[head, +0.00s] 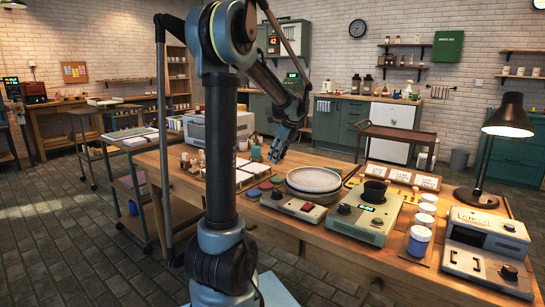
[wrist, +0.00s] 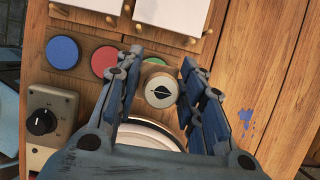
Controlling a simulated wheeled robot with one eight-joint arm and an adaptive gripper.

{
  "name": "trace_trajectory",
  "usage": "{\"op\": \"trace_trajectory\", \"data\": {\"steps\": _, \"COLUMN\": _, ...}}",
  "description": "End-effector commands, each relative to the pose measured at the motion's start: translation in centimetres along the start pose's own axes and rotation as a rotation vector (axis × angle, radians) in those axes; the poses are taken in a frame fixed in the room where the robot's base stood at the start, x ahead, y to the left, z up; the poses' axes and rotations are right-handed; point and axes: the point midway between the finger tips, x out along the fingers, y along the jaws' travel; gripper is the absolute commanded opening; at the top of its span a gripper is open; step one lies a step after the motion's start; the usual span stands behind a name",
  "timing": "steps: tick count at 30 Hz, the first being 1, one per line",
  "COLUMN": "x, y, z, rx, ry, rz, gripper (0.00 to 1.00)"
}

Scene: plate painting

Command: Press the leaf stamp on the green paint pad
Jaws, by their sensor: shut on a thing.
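The leaf stamp (wrist: 160,90) has a pale round top with a black leaf mark and shows between my fingers in the wrist view. My gripper (wrist: 163,88) is shut on it. The green paint pad (wrist: 153,64) is just beyond the stamp, partly hidden by the stamp and the left finger. It ends the row right of the red pad (wrist: 104,61) and blue pad (wrist: 62,52). In the head view my gripper (head: 278,154) is above the wooden table, behind the pads. The stamp is too small to make out there. Its underside is hidden.
White tiles (wrist: 172,14) with small pegs lie beyond the pads. A turntable device (wrist: 50,122) with a black knob stands close on the near side, its round plate (head: 313,180) clear in the head view. Bare wood (wrist: 262,60) lies to the right in the wrist view.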

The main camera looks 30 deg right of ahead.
Motion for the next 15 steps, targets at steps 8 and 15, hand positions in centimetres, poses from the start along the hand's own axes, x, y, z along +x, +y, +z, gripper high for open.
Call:
{"op": "trace_trajectory", "data": {"steps": 8, "x": 1.5, "y": 0.1, "z": -0.4, "rx": -0.003, "ry": 0.000, "rz": 0.001, "gripper": 0.21}}
{"op": "trace_trajectory", "data": {"steps": 15, "x": 3.5, "y": 0.1, "z": -1.3, "rx": -0.002, "ry": 0.000, "rz": 0.001, "gripper": 0.21}}
